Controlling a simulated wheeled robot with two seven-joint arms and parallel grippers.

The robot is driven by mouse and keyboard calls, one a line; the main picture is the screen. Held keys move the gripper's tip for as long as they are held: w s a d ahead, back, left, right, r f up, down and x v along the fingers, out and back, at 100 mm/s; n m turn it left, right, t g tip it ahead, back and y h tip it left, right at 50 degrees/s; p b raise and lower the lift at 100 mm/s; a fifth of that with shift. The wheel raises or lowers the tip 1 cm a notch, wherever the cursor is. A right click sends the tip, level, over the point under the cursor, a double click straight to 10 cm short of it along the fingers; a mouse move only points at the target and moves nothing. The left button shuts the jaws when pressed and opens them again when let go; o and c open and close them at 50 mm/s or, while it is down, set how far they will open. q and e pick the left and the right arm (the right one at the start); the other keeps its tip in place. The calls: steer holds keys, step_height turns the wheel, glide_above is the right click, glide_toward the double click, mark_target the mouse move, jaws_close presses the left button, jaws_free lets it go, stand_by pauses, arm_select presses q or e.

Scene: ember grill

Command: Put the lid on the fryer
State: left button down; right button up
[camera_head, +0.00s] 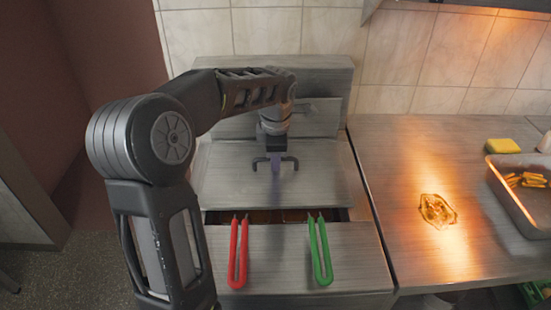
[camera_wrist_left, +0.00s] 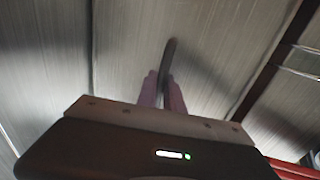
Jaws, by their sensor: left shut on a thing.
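The fryer (camera_head: 290,252) is a grey metal unit with a raised back. Its metal lid (camera_head: 225,175) lies over most of the opening, and a dark gap shows along the front edge. My left gripper (camera_head: 275,165) is over the lid and shut on the lid's dark handle (camera_head: 259,167). In the left wrist view the two purplish fingers (camera_wrist_left: 163,90) are closed around the handle bar (camera_wrist_left: 170,58). The lid's brushed surface (camera_wrist_left: 125,40) fills much of that view. My right gripper is in neither view.
A red-handled tool (camera_head: 234,250) and a green-handled tool (camera_head: 325,255) lie at the fryer's front. The counter (camera_head: 430,150) at the right holds a brownish oily patch (camera_head: 437,210), a yellow sponge (camera_head: 502,146) and a metal tray (camera_head: 508,203) with fries.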

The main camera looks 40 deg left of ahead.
mark_target(276, 175)
arm_select(q)
steer(key=shift+f+b, duration=0.35)
stand_by(0.3)
steer(key=c, duration=1.4)
jaws_free()
steer(key=r, duration=0.5)
steer(key=s+d+r, duration=0.1)
steer(key=r, duration=0.1)
steer(key=shift+s+r, duration=0.1)
steer(key=shift+r, duration=0.25)
